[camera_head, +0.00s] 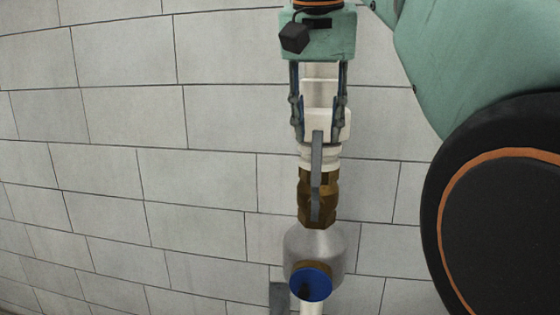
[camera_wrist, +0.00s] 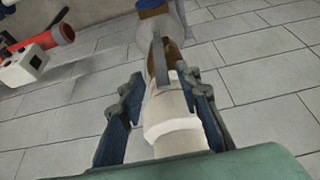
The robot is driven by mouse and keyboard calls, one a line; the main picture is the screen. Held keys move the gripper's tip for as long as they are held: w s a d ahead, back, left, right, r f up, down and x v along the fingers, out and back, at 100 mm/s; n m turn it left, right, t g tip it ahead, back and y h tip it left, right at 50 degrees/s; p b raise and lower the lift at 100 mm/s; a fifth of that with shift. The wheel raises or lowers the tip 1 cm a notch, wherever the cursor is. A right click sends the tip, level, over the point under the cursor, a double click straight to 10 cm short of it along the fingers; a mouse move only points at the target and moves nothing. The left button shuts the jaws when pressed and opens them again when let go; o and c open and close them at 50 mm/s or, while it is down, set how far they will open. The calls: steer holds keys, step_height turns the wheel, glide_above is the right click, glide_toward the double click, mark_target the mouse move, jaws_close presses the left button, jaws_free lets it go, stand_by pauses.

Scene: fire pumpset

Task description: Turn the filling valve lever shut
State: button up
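The filling valve has a brass body (camera_head: 330,187) on a vertical white pipe; it also shows in the wrist view (camera_wrist: 174,58). Its lever (camera_head: 316,165) is a narrow grey bar lying along the pipe in front of the brass body. The lever also shows beyond the fingertips in the wrist view (camera_wrist: 159,62). My gripper (camera_head: 319,138) comes from above with its two fingers apart, one on each side of the white pipe fitting (camera_wrist: 171,120). In the wrist view, my gripper (camera_wrist: 163,82) shows gaps beside the fitting. Whether a finger touches the lever is unclear.
A grey rounded vessel (camera_head: 315,248) with a blue round cap (camera_head: 310,284) sits below the valve. A grey block wall (camera_head: 130,170) stands behind. The wrist view shows a white box (camera_wrist: 25,65) and a red cylinder (camera_wrist: 54,36) at left. Space left of the pipe is clear.

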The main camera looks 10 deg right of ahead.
mark_target(317, 151)
steer(key=b+x, duration=0.1)
steer(key=x, duration=0.5)
steer(key=shift+w+f, duration=0.2)
steer(key=shift+c, duration=0.2)
jaws_close()
